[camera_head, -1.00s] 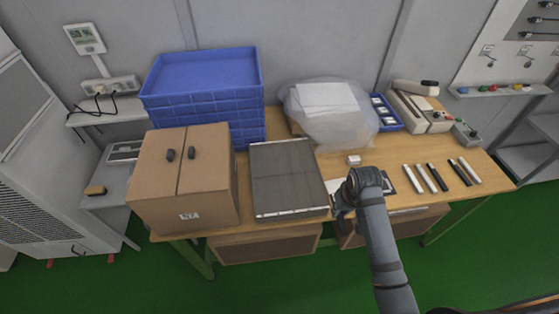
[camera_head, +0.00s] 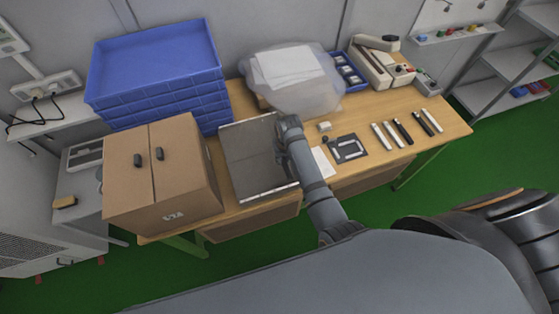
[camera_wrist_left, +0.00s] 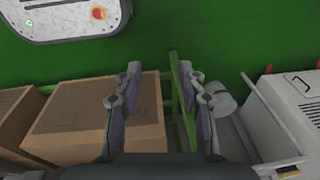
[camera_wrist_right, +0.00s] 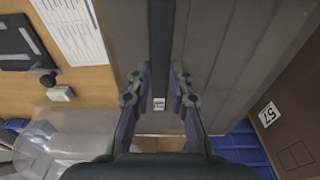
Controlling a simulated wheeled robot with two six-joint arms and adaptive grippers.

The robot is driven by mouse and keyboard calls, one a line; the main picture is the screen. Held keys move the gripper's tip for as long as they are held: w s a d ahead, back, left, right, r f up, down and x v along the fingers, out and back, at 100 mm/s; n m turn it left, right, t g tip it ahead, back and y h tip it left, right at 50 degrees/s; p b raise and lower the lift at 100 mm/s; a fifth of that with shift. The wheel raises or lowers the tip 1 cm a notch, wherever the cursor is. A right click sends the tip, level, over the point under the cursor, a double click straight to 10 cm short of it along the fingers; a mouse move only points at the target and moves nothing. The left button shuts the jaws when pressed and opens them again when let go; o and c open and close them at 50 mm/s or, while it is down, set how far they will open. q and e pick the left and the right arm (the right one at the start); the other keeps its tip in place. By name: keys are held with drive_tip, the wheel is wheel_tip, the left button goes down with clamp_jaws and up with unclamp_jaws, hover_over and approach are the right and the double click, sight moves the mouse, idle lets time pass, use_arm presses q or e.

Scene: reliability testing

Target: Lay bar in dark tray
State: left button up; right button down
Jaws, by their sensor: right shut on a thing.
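The dark tray (camera_head: 238,150) is a flat grey-brown tray with long grooves, lying on the table right of the cardboard box. It fills much of the right wrist view (camera_wrist_right: 225,55). My right gripper (camera_head: 283,150) is over the tray's right part; its fingertips are mostly hidden in the head view. In the right wrist view it is shut on a dark bar (camera_wrist_right: 160,50) with a small white label near its end. The bar runs along the grooves; whether it touches the tray I cannot tell. My left gripper (camera_wrist_left: 159,75) is open and empty above the green floor, away from the table.
Several black and white bars (camera_head: 404,133) lie on the table at right. A black plate (camera_head: 347,158), a white paper (camera_head: 322,163) and a small white block (camera_head: 324,126) lie nearer the tray. A clear bag (camera_head: 290,85), blue crates (camera_head: 150,80) and a cardboard box (camera_head: 170,200) surround it.

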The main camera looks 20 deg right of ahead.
sight(281, 169)
drive_tip(key=shift+w+a+f, duration=0.15)
drive_tip(key=shift+a+f, duration=0.05)
drive_tip(key=shift+f, duration=0.2)
drive_tip(key=shift+w+a+f, duration=0.15)
drive_tip(key=shift+a+f, duration=0.1)
drive_tip(key=shift+f, duration=0.35)
wheel_tip(281, 169, down, 2)
drive_tip(key=shift+f, duration=0.45)
drive_tip(key=c, duration=1.4)
unclamp_jaws()
drive_tip(key=shift+o, duration=1)
use_arm(q)
drive_tip(key=shift+s, duration=1.1)
drive_tip(key=shift+s, duration=0.1)
